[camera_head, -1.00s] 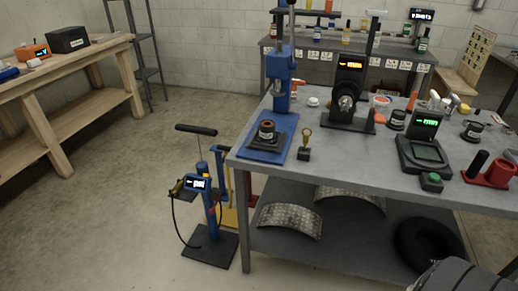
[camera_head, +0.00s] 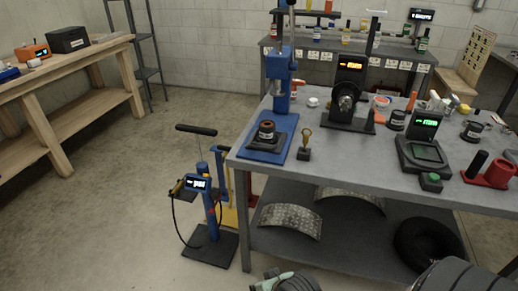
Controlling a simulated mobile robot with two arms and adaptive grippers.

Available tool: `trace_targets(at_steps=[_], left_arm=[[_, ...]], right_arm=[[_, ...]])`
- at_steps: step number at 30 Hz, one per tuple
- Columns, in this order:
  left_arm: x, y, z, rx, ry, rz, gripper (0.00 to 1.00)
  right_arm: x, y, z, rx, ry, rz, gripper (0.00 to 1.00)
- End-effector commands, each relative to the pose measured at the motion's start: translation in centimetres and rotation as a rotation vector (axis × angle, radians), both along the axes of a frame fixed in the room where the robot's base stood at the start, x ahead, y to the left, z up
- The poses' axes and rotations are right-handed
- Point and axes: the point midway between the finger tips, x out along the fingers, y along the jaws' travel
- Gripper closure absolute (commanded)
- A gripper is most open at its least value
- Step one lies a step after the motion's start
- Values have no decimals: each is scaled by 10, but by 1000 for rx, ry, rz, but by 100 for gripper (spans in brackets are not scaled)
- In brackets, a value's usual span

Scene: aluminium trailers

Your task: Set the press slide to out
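A blue arbor press (camera_head: 283,80) stands upright at the left end of the grey workbench. At its front, a dark slide plate (camera_head: 270,142) sits on the blue base (camera_head: 255,154). The plate carries a black cup-like part (camera_head: 267,130) with a reddish top. Plate and part appear forward of the press ram, toward the near edge. The press lever rises at the top and its end is cut off. A small grey and dark piece at the bottom edge seems to be part of one of my arms.
A brass-topped stand (camera_head: 306,142) is close right of the press. A dark wheel device (camera_head: 346,103) and a green-screen scale (camera_head: 424,138) stand farther right. A blue pump stand (camera_head: 208,205) is on the floor left of the workbench (camera_head: 335,165). Floor at left is clear.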

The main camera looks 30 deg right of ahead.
Motion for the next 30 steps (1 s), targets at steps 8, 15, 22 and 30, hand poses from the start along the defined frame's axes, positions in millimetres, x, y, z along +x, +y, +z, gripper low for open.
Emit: trace_targets(at_steps=[8, 15, 22, 30], left_arm=[[0, 0, 0, 0, 0, 0, 100], [0, 0, 1, 0, -1, 0, 100], [0, 0, 0, 0, -1, 0, 100], [0, 0, -2, 0, -1, 0, 100]], right_arm=[[135, -59, 109, 425, -339, -474, 84], [227, -153, 213, 976, -637, -884, 84], [251, -197, 253, 1227, -744, -1020, 84], [290, -200, 248, 1228, -743, -1020, 84]])
